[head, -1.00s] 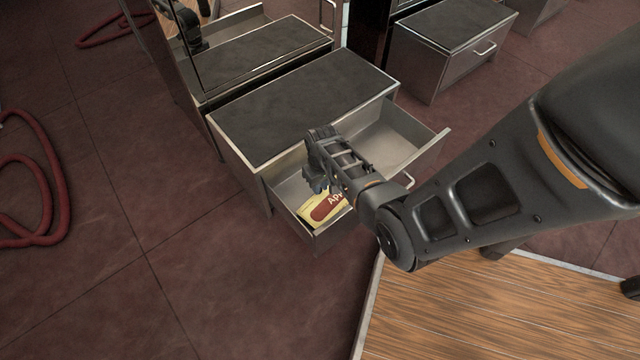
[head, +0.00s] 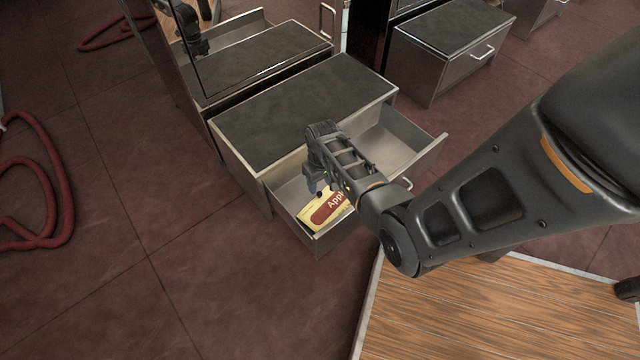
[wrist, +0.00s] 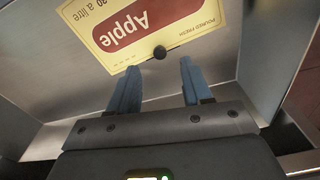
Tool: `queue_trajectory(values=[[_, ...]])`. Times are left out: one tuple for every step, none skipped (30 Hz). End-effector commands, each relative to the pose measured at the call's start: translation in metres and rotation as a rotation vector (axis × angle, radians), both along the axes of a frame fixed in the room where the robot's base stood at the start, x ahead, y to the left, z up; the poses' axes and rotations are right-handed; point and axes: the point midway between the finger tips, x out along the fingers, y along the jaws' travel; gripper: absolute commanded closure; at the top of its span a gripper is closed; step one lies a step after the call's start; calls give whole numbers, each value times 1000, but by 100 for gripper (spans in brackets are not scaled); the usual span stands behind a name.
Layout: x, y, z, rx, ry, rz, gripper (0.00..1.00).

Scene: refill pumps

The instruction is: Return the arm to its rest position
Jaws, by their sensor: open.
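My gripper (head: 318,186) is over the open drawer (head: 402,155) of a low metal cabinet. In the wrist view, my gripper (wrist: 155,82) is open, with its two blue fingers apart and nothing between them. A yellow sign with a red "Apple" label (head: 331,206) lies in the drawer's near left part. The sign also shows in the wrist view (wrist: 145,30), just beyond the fingertips and apart from them. My arm hides part of the drawer.
The cabinet's dark top (head: 300,105) is bare. A mirror-like panel (head: 250,40) stands behind it. Another closed drawer cabinet (head: 450,50) is at the upper right. A wooden surface (head: 480,315) is at the lower right. Red hose (head: 50,190) lies on the floor at left.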

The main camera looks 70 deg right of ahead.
Motion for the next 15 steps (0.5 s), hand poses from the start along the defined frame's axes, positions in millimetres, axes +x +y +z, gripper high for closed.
queue_trajectory(values=[[-1,0,14,0,0,0,51],[-1,1,18,0,0,0,51],[-1,1,23,0,0,0,51],[-1,1,26,0,0,0,51],[-2,1,29,1,1,0,51],[-2,1,32,1,2,0,51],[-2,1,34,1,2,0,51],[-2,1,35,1,1,0,51],[-2,1,37,1,1,0,51],[-2,1,38,1,1,0,51],[-2,1,38,1,1,0,51],[-2,1,38,1,1,0,51],[-2,1,38,1,1,0,51],[-2,1,38,1,1,0,51],[-2,1,37,1,1,0,51]])
